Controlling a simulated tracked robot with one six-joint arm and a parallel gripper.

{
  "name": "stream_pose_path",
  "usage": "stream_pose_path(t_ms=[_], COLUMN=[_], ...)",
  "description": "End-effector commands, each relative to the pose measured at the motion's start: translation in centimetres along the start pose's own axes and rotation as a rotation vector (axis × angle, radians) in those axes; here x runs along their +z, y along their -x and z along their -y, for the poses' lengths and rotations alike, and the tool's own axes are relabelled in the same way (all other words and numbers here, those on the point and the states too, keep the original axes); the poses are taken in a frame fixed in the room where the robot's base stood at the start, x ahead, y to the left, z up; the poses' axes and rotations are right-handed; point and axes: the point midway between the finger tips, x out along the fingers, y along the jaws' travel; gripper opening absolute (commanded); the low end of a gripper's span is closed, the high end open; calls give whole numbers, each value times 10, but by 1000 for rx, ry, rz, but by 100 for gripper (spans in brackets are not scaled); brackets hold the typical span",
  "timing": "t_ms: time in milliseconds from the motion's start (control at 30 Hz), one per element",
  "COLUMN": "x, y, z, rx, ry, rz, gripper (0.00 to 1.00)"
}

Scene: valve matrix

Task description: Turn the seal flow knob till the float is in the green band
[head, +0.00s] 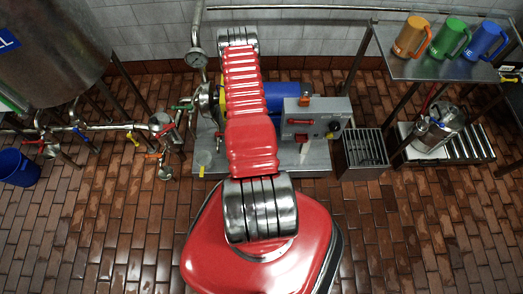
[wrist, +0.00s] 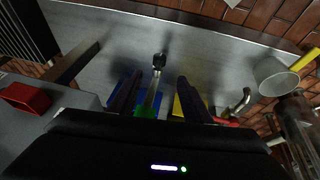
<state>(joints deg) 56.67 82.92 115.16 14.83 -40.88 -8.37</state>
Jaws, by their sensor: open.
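In the wrist view, my gripper (wrist: 158,95) is open, with its two dark fingers apart on either side of a thin metal stem. A small dark knob-like end (wrist: 159,61) tops this stem, between and beyond the fingertips. I cannot tell for sure that this is the seal flow knob. I see no finger contact with it. A green patch (wrist: 145,113) shows low between the fingers, partly hidden by my gripper body. I cannot make out a float or its level. In the head view, my red arm hides my gripper and most of the pump's middle.
A grey control box (head: 318,118) stands on the metal skid (head: 312,160), right of my arm. Blue and yellow parts lie close beside my fingers. A pale cup (wrist: 278,78) is at the right. Pipes and valves (head: 150,127) stand left; a shelf (head: 425,67) with jugs stands right.

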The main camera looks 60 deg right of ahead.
Motion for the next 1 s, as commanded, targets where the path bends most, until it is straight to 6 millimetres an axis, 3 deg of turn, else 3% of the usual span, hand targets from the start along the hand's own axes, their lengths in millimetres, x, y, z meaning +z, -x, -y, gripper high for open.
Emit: stream_pose_path(t_ms=[1000], x=[1], y=[-120], z=[0], rx=[0], ry=[0], rz=[1], gripper=[45])
